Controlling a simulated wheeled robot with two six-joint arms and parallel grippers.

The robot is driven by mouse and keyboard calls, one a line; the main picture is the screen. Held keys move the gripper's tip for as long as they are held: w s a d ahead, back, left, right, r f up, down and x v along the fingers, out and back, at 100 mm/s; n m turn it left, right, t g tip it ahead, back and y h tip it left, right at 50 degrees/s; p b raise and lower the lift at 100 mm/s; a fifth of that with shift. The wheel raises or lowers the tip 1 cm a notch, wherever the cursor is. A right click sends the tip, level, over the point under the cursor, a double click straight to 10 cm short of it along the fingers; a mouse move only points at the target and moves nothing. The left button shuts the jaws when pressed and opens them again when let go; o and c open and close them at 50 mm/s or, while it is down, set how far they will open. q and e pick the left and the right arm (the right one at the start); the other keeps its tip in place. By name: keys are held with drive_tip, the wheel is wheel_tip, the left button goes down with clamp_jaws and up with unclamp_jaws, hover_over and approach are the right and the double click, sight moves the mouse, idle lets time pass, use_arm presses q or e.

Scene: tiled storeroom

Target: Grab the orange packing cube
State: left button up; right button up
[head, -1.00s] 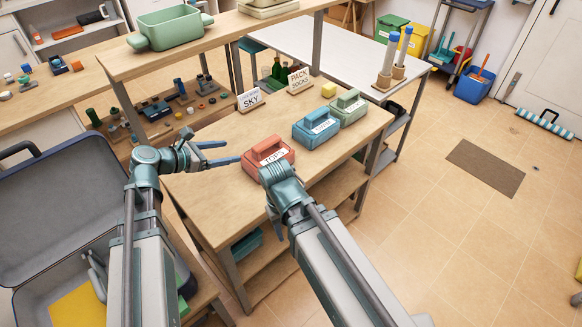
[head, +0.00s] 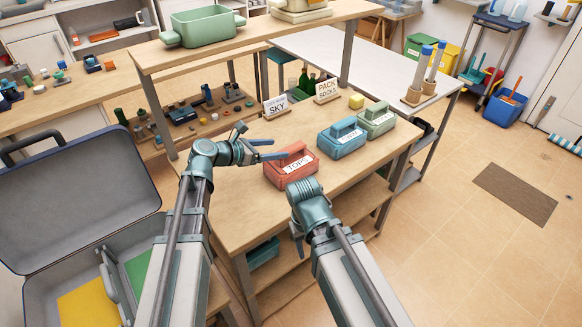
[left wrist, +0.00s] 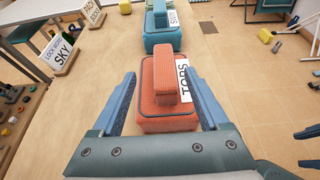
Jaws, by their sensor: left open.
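The orange packing cube (head: 291,168), labelled TOPS with a raised top handle, sits on the wooden table. My left gripper (head: 272,150) is open at its left side, fingers pointing towards it. In the left wrist view the orange cube (left wrist: 168,92) lies between the two spread fingers of the left gripper (left wrist: 162,95), with nothing gripped. Whether the fingers are beside or above the cube is hard to tell.
A blue packing cube (head: 341,139) and a green one (head: 376,120) stand behind to the right. Signs reading SKY (head: 276,106) and PACK SOCKS (head: 327,90) stand at the back. An open suitcase (head: 75,200) is at the left.

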sight(289, 149)
use_arm(q)
drive_tip(key=shift+s+b+x, duration=0.15)
drive_tip(key=shift+b+x, duration=0.45)
drive_tip(key=shift+x, duration=0.7)
drive_tip(key=shift+s+b+x, duration=0.15)
drive_tip(key=shift+b+x, duration=0.4)
drive_tip(key=shift+x, duration=0.8)
drive_tip(key=shift+d+f, duration=0.1)
clamp_jaws()
